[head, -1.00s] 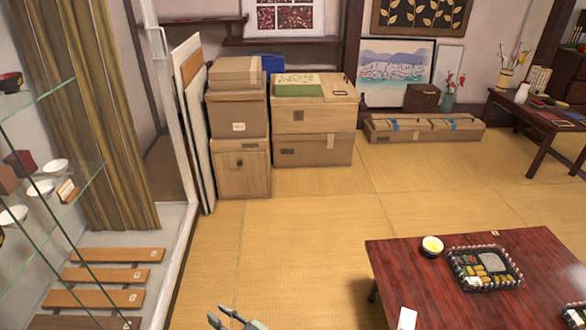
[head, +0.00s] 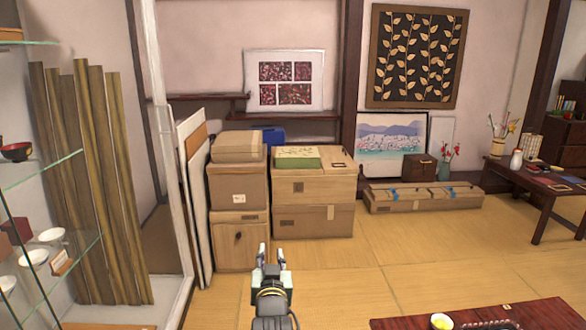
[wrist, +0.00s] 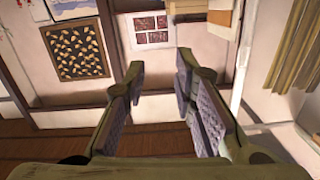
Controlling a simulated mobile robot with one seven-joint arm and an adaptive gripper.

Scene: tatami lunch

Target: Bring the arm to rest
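My gripper (head: 272,255) stands upright in the lower middle of the head view, in front of the stacked cardboard boxes. It is empty, with its two fingers apart. In the wrist view the open gripper (wrist: 160,66) points toward the wall, with nothing between the fingers. My forearm below it runs out of the bottom of the head view.
The red-brown low table (head: 535,312) is at the bottom right, with a yellow-filled bowl (head: 441,321) at its edge. Cardboard boxes (head: 313,222) stand behind the gripper. A glass-shelved display (head: 45,165) is at the left. Tatami floor (head: 425,262) is clear between.

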